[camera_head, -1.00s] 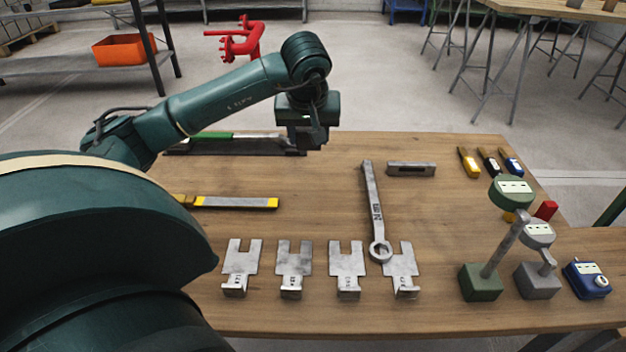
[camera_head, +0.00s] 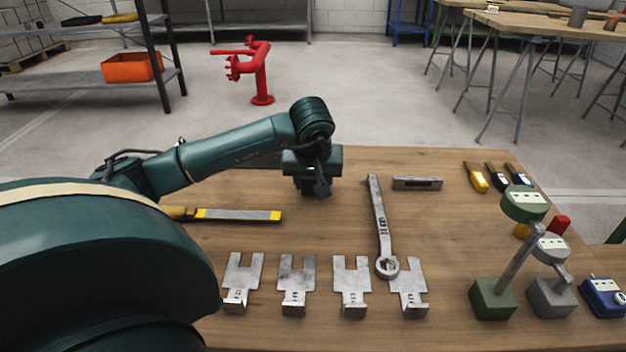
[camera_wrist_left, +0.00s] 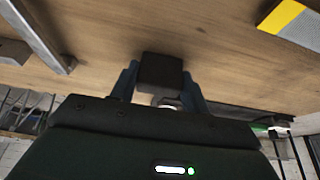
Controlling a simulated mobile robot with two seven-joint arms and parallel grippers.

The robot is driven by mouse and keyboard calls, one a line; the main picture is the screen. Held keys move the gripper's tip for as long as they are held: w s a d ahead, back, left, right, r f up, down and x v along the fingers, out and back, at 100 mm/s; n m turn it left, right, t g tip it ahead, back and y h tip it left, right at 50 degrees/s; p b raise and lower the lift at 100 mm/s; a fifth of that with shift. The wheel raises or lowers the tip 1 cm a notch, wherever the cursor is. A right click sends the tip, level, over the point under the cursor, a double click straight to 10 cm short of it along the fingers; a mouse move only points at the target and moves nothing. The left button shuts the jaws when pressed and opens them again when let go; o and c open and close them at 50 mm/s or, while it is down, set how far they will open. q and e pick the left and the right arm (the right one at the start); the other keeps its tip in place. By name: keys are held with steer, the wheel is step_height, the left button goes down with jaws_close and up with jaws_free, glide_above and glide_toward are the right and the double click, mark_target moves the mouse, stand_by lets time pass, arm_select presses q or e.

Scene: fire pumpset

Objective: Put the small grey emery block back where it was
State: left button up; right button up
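The small dark grey block (camera_wrist_left: 160,72) shows in the left wrist view between the two fingers of my left gripper (camera_wrist_left: 162,88), which appear to press on its sides. Bare wooden tabletop lies beyond it; whether the block touches the wood I cannot tell. In the head view my left gripper (camera_head: 320,188) points down over the back middle of the table (camera_head: 320,228), left of the long wrench (camera_head: 380,222). My right gripper is in neither view.
A yellow-banded file (camera_head: 240,215) lies left of the gripper. A slotted steel bar (camera_head: 417,183) lies to its right. Several notched metal plates (camera_head: 297,280) line the front. Bare wood lies between file and wrench.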

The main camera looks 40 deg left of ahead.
arm_select(q)
steer(key=o, duration=0.4)
steer(key=shift+r, duration=0.1)
steer(key=shift+r, duration=0.3)
steer(key=shift+p+v, duration=1.75)
steer(key=shift+v, duration=4.05)
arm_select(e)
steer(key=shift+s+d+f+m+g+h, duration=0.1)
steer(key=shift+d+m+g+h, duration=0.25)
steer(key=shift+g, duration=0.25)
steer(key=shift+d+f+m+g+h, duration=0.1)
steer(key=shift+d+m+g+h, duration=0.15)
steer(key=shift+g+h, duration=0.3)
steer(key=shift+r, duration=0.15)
